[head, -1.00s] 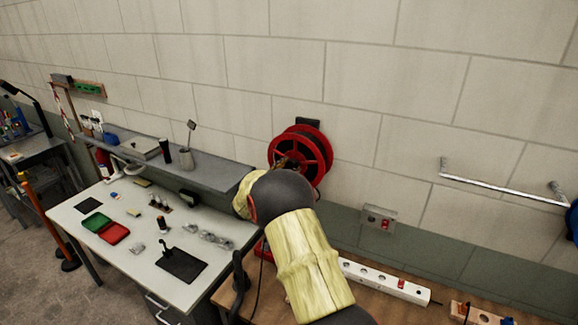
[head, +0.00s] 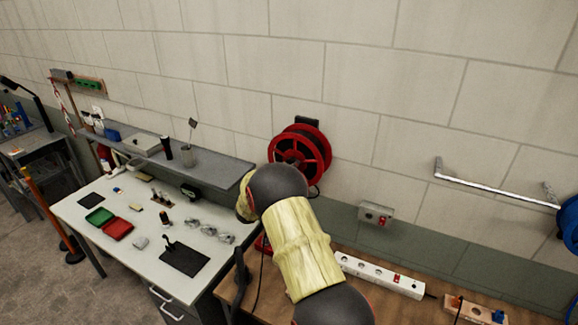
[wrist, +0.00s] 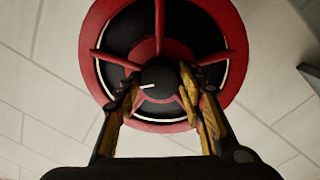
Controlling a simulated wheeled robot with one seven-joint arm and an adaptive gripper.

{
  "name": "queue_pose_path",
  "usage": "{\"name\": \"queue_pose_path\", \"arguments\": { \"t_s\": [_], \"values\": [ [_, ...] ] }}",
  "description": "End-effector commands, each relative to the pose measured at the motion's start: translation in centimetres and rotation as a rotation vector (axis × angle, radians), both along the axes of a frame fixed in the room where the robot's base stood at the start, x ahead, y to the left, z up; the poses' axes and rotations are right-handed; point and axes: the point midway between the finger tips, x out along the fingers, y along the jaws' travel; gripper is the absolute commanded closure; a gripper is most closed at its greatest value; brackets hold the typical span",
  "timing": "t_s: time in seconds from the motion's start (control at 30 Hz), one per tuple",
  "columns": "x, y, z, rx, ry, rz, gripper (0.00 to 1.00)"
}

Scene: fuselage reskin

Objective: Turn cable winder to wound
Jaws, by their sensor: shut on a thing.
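The cable winder (head: 300,153) is a red reel with a dark core, mounted on the wall behind the workbench. In the wrist view its red spoked rim (wrist: 93,62) faces me, with a round black knob (wrist: 158,78) bearing a white mark at its centre. The mark points left and slightly down. My gripper (wrist: 160,88) has one finger on each side of the knob and is shut on it.
A wall shelf (head: 215,168) lies left of my arm above a white table (head: 135,262) with small parts and trays. A power strip (head: 380,274) lies on the wooden bench at right. A metal rail (head: 490,188) and a socket box (head: 375,214) are on the wall.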

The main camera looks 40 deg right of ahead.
Motion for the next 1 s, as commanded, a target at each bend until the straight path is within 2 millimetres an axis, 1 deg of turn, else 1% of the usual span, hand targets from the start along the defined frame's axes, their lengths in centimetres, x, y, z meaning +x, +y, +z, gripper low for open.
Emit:
{"name": "queue_pose_path", "arguments": {
  "t_s": [0.3,0.6,0.8,1.0],
  "values": [
    [-0.16,0.00,-0.24,-0.112,0.283,0.001,0.86],
    [-0.24,-0.06,-0.22,-0.204,0.507,0.001,0.86],
    [-0.29,-0.08,-0.28,-0.247,0.610,0.000,0.86],
    [-0.32,-0.08,-0.33,-0.271,0.668,0.000,0.86]
  ]
}}
